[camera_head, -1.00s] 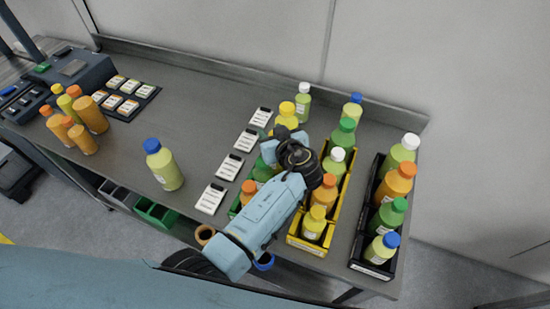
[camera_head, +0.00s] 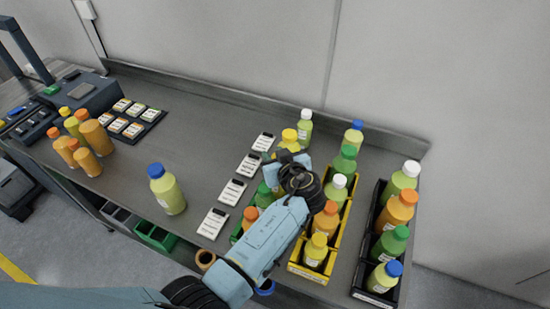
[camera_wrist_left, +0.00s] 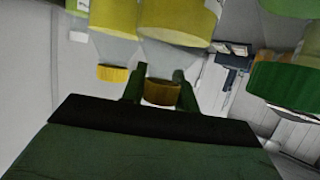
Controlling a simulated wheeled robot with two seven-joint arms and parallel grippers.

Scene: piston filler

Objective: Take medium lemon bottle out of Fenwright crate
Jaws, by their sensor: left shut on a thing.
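My left gripper (camera_head: 287,158) reaches over the bottles at the back of the left and middle crates. In the left wrist view my left gripper (camera_wrist_left: 160,84) is shut around a dark yellow cap (camera_wrist_left: 162,93) of a yellow bottle (camera_wrist_left: 178,20). That bottle is mostly hidden under the gripper in the head view. A yellow-capped bottle (camera_head: 290,136) shows just behind the gripper. I cannot read which crate is Fenwright. The green crate (camera_head: 236,234) is partly hidden by my arm; the yellow crate (camera_head: 308,274) and black crate (camera_head: 374,299) hold several bottles. My right gripper is not in view.
White label cards (camera_head: 232,192) lie left of the crates. A blue-capped bottle (camera_head: 167,190) stands alone on the bench (camera_head: 195,125), with free room around it. Several orange and yellow bottles (camera_head: 88,135) stand at the left. A wall (camera_head: 220,50) closes the back.

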